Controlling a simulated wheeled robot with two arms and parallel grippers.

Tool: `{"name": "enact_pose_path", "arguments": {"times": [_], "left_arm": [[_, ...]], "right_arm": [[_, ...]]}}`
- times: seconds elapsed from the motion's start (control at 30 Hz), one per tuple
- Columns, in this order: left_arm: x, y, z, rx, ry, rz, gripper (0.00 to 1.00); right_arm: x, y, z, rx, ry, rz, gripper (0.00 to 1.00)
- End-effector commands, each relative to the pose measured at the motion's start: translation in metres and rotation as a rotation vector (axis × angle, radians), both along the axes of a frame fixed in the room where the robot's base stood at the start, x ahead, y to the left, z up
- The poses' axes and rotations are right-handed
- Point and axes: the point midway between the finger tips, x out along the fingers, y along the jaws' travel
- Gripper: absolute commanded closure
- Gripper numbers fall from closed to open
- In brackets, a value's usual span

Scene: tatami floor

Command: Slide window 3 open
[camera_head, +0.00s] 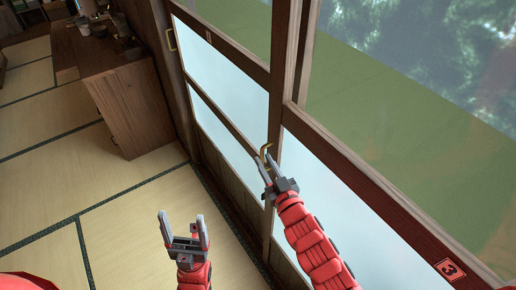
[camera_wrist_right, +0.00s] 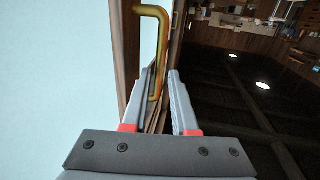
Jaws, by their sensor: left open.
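Window 3 (camera_head: 350,190) is a large wood-framed pane on the right of the head view, with a red "3" label (camera_head: 449,269) at its lower right. Its brass handle (camera_head: 265,149) is on the upright frame at its left edge. My right gripper (camera_head: 265,160) is at this handle. In the right wrist view the handle (camera_wrist_right: 163,40) runs down between the fingers (camera_wrist_right: 162,74), close to the left finger, with a gap at the right finger. I cannot tell whether they touch. My left gripper (camera_head: 182,217) is open and empty above the tatami, left of the windows.
Another window panel (camera_head: 225,85) with its own brass handle (camera_head: 171,40) stands further left. A wooden cabinet (camera_head: 135,105) with small items on top is at the upper left. The tatami floor (camera_head: 125,215) in front is clear.

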Motion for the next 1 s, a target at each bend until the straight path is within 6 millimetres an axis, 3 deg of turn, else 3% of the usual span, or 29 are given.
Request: {"name": "enact_pose_path", "arguments": {"times": [0.1,0.3,0.73,0.9,1.0], "left_arm": [[0.000,0.000,0.010,0.000,0.000,0.000,0.22],[0.000,0.000,0.016,0.000,0.000,0.000,0.22],[0.000,0.000,0.017,0.000,0.000,0.000,0.22],[0.000,0.000,0.017,0.000,0.000,0.000,0.22],[0.000,0.000,0.017,0.000,0.000,0.000,0.22]], "right_arm": [[0.021,0.010,0.004,-0.001,0.000,0.001,0.73],[0.042,0.019,0.001,-0.002,0.000,-0.001,0.73],[0.050,0.023,0.000,0.000,-0.001,0.000,0.73],[0.050,0.023,0.000,0.000,-0.001,0.000,1.00],[0.050,0.023,0.000,0.000,-0.001,0.000,1.00]]}}
